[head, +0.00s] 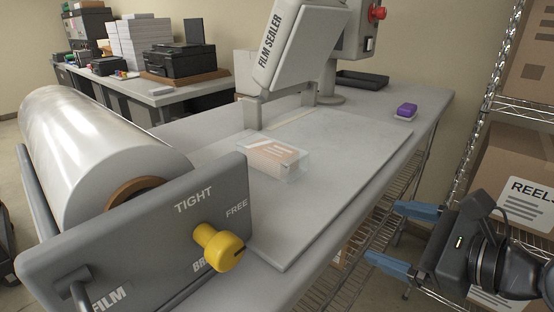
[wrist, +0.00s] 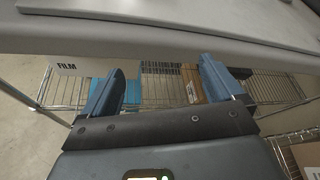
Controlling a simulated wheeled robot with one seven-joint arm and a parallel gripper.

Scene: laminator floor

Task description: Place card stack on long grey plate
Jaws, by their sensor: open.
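The card stack (head: 273,154) looks like a tan block inside a clear wrapper. It lies on the long grey plate (head: 330,190), near the plate's left edge, in front of the film sealer. My gripper (head: 392,235) is open and empty at the right, beside the table's right edge and apart from the stack. In the wrist view my gripper (wrist: 168,85) shows two blue fingers spread apart, with nothing between them. The plate's edge (wrist: 270,12) shows at the top of the wrist view; the card stack does not show there.
The film sealer (head: 305,45) stands behind the plate. A film roll (head: 95,150) on a bracket with a yellow knob (head: 220,246) is at the left. A purple block (head: 407,110) sits at the table's far right. A wire rack with boxes (head: 515,180) stands close on the right.

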